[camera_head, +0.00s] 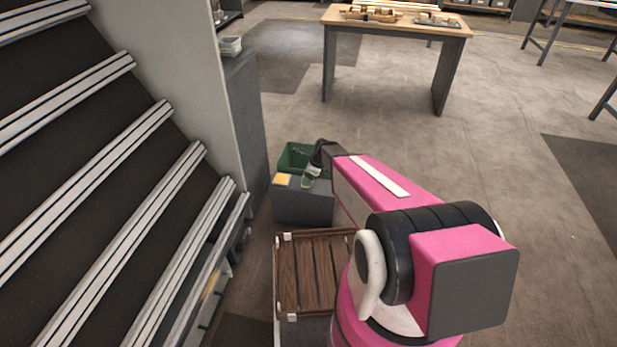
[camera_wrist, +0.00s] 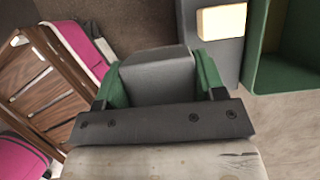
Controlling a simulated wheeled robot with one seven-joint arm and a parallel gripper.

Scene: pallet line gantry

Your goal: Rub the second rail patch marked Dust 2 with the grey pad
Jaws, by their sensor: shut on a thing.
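My gripper (camera_wrist: 160,80) has green fingers on either side of a grey block, which appears to be the grey pad (camera_wrist: 155,75). The gripper is shut on it. In the head view my gripper (camera_head: 310,177) is small, partly hidden by my arm, and over or beside the low grey stand (camera_head: 302,207). Several silver rails (camera_head: 110,192) run diagonally across a dark panel at the left, well apart from the gripper. No Dust 2 mark can be read on them. A faint brownish spot shows near the lowest rail, but I cannot tell what it is.
A pale yellow block (camera_head: 282,180) lies on the stand; it also shows in the wrist view (camera_wrist: 221,21). A green bin (camera_head: 292,160) is just behind. A slatted wooden pallet (camera_head: 309,272) lies in front of the stand. A wooden table (camera_head: 398,22) stands farther back, with open floor to the right.

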